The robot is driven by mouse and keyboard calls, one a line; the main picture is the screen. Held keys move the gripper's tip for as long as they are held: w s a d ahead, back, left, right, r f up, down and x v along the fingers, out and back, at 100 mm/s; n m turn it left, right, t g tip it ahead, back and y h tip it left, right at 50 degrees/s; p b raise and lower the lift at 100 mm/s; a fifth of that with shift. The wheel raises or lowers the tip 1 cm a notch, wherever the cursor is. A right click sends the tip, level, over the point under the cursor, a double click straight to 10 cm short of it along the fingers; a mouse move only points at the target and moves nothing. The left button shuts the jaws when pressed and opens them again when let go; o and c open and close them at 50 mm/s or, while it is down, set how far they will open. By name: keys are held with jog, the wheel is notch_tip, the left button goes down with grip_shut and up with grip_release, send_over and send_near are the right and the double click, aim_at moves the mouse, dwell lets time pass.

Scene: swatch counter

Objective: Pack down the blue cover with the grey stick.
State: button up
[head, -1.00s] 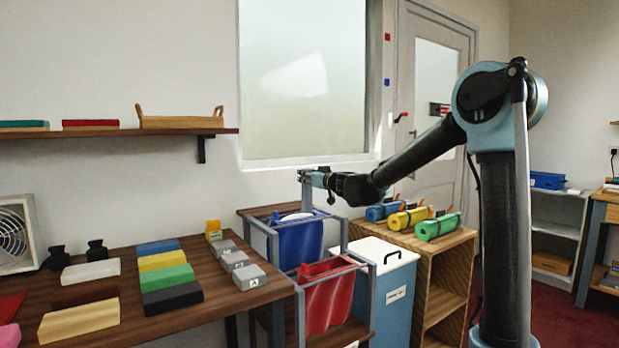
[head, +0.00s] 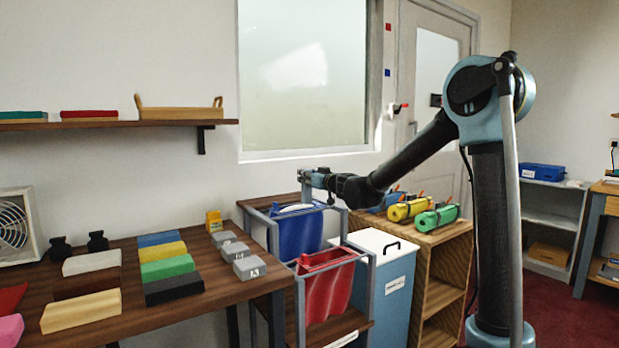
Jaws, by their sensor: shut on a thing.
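The blue cover (head: 300,234) shows as a blue, bag-like form in the rear bay of a grey metal frame, with a pale patch at its top. My gripper (head: 308,180) is above this bay, shut on the grey stick (head: 305,192). The stick is short in view and points down towards the top of the blue cover. Its lower end is small and unclear, so I cannot tell whether it touches the cover.
A red bag-like form (head: 328,285) sits in the front bay. A white-lidded blue bin (head: 385,275) and a wooden cabinet (head: 440,250) with coloured rolls stand to the right. The counter (head: 215,298) at left carries several swatch blocks. A window wall is behind.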

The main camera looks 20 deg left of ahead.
notch_tip(320, 180, down, 3)
jog(key=shift+r, duration=0.15)
dwell(0.6)
jog(key=shift+r, duration=5.6)
